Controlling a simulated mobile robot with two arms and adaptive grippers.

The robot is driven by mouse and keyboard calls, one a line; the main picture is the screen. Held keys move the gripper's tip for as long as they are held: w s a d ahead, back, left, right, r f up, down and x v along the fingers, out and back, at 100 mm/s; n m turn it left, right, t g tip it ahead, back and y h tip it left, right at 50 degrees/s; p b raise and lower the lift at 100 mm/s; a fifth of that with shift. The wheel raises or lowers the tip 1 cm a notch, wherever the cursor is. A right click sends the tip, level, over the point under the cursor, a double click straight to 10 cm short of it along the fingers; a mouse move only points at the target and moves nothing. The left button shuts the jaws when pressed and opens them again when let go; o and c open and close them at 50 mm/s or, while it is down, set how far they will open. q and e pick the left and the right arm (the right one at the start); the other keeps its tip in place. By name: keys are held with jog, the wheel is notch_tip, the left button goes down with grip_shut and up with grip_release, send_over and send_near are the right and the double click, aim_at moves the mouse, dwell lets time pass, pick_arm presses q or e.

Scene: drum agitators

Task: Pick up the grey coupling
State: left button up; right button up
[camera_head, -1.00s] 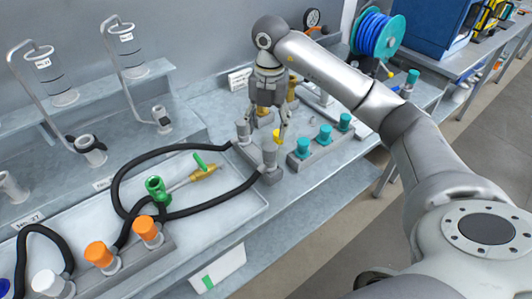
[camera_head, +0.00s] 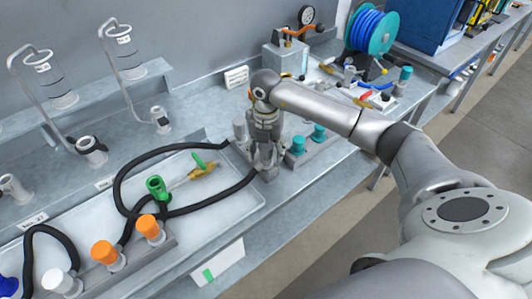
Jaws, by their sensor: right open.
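My right gripper (camera_head: 265,155) is open and points down over a small grey rack at the middle of the bench. One grey coupling (camera_head: 240,130) stands upright in this rack, just left of the gripper. The nearer grey coupling of the same rack is largely hidden by the gripper's fingers, which are low around its place. I cannot tell whether the fingers touch it. My left gripper is not in view.
Teal couplings (camera_head: 319,132) stand in a rack close to the right. A blue hose reel (camera_head: 372,32) stands at the back.

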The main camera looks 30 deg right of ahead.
grip_shut()
dwell(0.4)
jog(key=shift+w+r+b, duration=0.1)
jog(key=shift+r+b, duration=0.3)
jog(key=shift+r, duration=0.15)
notch_tip(320, 180, up, 2)
jog(key=shift+a+r+b, duration=0.15)
jog(key=shift+r+b, duration=0.05)
jog(key=shift+b, duration=0.4)
jog(key=s+a+r+b, duration=0.2)
jog(key=s+a+r, duration=0.6)
jog(key=s, duration=0.3)
jog(key=shift+s+r, duration=0.3)
jog(key=shift+r, duration=0.5)
